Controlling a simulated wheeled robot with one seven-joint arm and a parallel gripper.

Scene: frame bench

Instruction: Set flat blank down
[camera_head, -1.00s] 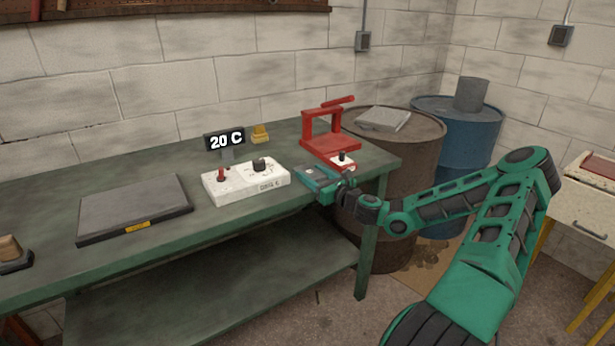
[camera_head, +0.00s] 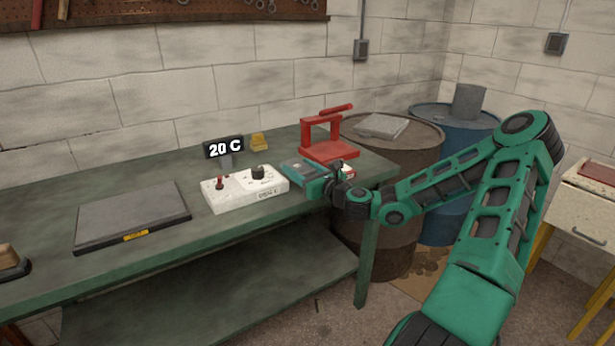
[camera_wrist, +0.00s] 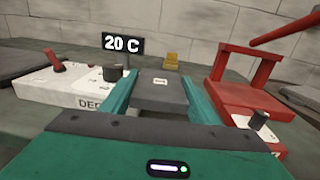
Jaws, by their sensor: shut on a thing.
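The flat blank (camera_wrist: 161,92) is a dark grey flat block with a small white mark on top, seen in the wrist view. My gripper (camera_wrist: 158,84) is shut on it, with one teal finger along each side. In the head view my gripper (camera_head: 304,169) is over the right part of the green bench (camera_head: 240,232), between the white control box and the red press. The blank is hard to make out there. It looks level, but I cannot tell whether its underside touches the bench.
The white control box (camera_head: 244,190) with red lever and black knob stands left of my gripper, beside a "20 C" display (camera_head: 223,147). A red press (camera_head: 325,140) stands to the right. A yellow block (camera_head: 258,141) is behind. A grey plate (camera_head: 132,212) lies at left.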

